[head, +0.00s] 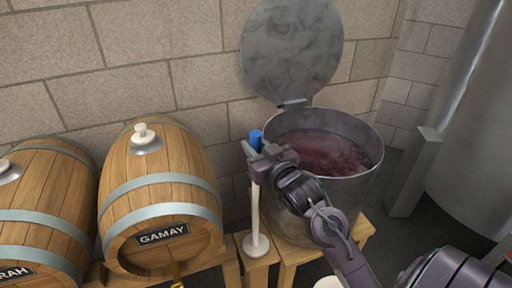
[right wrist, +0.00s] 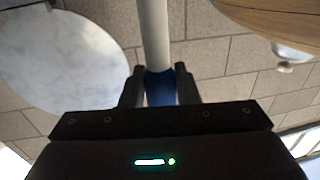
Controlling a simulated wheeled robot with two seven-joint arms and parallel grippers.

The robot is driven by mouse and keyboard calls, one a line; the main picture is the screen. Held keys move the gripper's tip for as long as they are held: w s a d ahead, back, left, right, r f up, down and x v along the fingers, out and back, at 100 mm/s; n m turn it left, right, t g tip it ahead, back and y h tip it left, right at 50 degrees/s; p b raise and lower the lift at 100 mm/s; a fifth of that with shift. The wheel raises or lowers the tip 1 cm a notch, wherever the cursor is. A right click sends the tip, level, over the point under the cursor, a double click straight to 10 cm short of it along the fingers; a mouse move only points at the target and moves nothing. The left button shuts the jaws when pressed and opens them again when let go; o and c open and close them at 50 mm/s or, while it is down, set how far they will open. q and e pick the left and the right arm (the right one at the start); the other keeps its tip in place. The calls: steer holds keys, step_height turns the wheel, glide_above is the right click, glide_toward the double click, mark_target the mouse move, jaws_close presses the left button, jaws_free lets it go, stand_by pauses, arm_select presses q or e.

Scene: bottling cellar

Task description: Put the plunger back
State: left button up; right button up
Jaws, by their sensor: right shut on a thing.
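The plunger has a white rod (head: 254,205), a blue grip (head: 256,139) and a pale round foot (head: 256,245). It is upright, left of the steel vat (head: 337,197). My right gripper (head: 262,157) is shut on it just at the blue grip. In the right wrist view the blue grip (right wrist: 160,88) sits between the two fingers and the white rod (right wrist: 154,35) runs away from them. The foot shows over a small wooden stand (head: 262,263); I cannot tell whether it touches. The vat is open, with dark red must (head: 322,153) inside. My left gripper is out of view.
The vat's round lid (head: 291,48) stands raised behind it. A GAMAY barrel (head: 160,200) with a white bung (head: 141,132) is to the left, and another barrel (head: 45,200) beyond it. A large steel tank (head: 475,130) stands at the right.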

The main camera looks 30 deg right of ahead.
steer(key=shift+r, duration=0.15)
steer(key=o, duration=1)
steer(key=shift+f, duration=0.2)
steer(key=shift+o, duration=0.2)
steer(key=shift+r, duration=0.1)
